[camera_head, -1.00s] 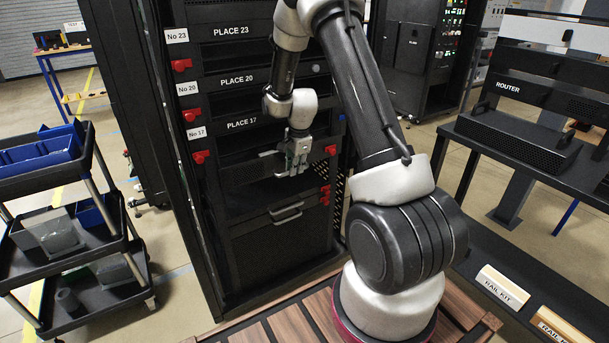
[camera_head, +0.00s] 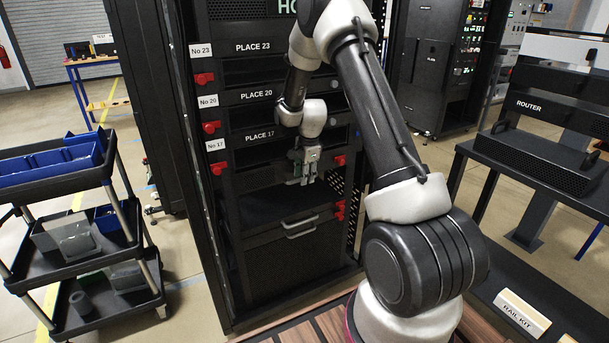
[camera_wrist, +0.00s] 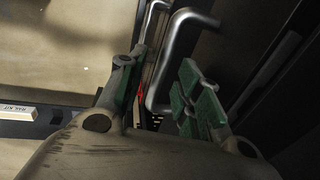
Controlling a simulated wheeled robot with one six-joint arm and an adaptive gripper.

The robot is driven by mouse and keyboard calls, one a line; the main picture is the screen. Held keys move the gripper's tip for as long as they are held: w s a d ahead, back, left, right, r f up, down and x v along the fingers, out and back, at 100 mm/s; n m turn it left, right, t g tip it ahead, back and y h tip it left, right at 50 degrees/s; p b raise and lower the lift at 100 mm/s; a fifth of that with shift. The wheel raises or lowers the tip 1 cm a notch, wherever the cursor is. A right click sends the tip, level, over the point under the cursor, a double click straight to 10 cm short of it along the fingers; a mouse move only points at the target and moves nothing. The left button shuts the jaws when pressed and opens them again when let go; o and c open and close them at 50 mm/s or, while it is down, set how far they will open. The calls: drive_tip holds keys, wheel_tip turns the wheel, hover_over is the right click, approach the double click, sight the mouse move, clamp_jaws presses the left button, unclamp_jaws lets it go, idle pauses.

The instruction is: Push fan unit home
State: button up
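The black unit in the slot labelled PLACE 17 (camera_head: 262,150) sits low in the rack, with red latches at both sides. I see no label naming the fan unit, so I take it as this unit. My gripper (camera_head: 303,180) is in front of the unit's face, right of its middle. In the wrist view my gripper (camera_wrist: 160,98) has its green-padded fingers apart. A bent silver handle (camera_wrist: 152,85) shows beyond and between the fingers. I cannot tell whether they touch it. My gripper partly hides the unit's front.
A drawer with a silver handle (camera_head: 300,232) lies below. Slots PLACE 20 (camera_head: 257,96) and PLACE 23 (camera_head: 253,47) are above. A cart with bins (camera_head: 88,275) stands left; a bench with a router (camera_head: 535,160) stands right. Open floor lies between cart and rack.

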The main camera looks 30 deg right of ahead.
wheel_tip(320, 180, up, 12)
drive_tip(key=s, duration=0.2)
drive_tip(key=shift+s+f, duration=0.15)
drive_tip(key=shift+f, duration=0.05)
idle(0.3)
drive_tip(key=s+n+g, duration=0.2)
drive_tip(key=s+n, duration=0.5)
drive_tip(key=s, duration=0.1)
drive_tip(key=s+a+r+n+t, duration=0.1)
drive_tip(key=s+r+n, duration=0.2)
drive_tip(key=s, duration=0.6)
drive_tip(key=s+a+r+n+t, duration=0.1)
drive_tip(key=s+r+n, duration=0.3)
drive_tip(key=s+r, duration=0.4)
drive_tip(key=s+a+r+n+t, duration=0.2)
drive_tip(key=s+r, duration=0.4)
drive_tip(key=s, duration=0.6)
drive_tip(key=shift+a+r+n, duration=0.25)
drive_tip(key=shift+a+n, duration=0.3)
drive_tip(key=shift+n, duration=0.25)
